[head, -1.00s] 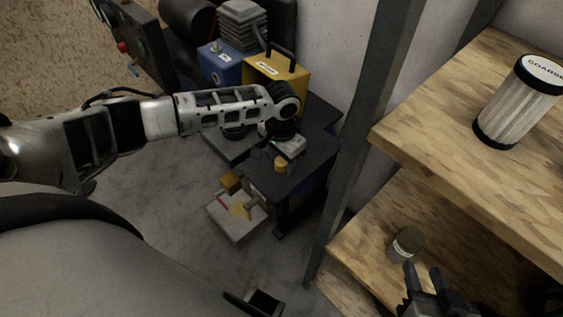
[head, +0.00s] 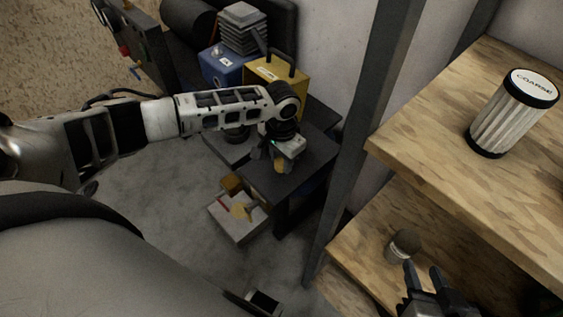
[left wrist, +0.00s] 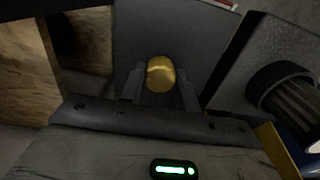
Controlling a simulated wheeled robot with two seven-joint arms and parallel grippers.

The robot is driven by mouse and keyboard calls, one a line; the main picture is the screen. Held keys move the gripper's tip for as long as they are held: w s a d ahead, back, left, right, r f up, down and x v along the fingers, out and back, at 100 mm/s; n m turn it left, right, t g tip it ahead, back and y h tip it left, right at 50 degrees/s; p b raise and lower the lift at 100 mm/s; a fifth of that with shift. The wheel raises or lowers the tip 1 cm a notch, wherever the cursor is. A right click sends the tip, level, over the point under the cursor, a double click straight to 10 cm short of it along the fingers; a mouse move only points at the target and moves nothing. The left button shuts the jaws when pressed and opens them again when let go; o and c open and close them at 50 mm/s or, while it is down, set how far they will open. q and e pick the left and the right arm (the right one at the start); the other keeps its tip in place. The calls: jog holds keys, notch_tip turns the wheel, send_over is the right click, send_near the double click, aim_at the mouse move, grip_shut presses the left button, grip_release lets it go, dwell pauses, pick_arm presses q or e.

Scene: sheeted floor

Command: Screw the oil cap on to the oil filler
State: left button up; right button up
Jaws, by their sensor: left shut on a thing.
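The yellow oil cap (head: 280,168) is at the dark bench top, below my left wrist in the head view. My left gripper (head: 275,162) is shut on it. In the left wrist view the cap (left wrist: 160,74) sits between the two dark fingers, with the dark bench top behind it. I cannot tell whether it still touches the bench. A black round collar with a ribbed inside (left wrist: 288,92) is at the right of the left wrist view; I cannot tell if it is the oil filler. My right gripper (head: 423,276) is open and empty by the lower wooden shelf.
A yellow box with a handle (head: 276,80) and a blue unit (head: 222,65) stand behind my left arm. A tray with tools (head: 238,218) is on the floor. A filter marked COARSE (head: 508,115) and a small jar (head: 402,246) stand on wooden shelves. A dark post (head: 360,130) separates bench and shelves.

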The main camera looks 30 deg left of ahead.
aim_at(281, 161)
pick_arm(q)
jog(key=shift+r+p, duration=3.6)
jog(key=shift+p, duration=0.6)
jog(key=shift+f, duration=0.1)
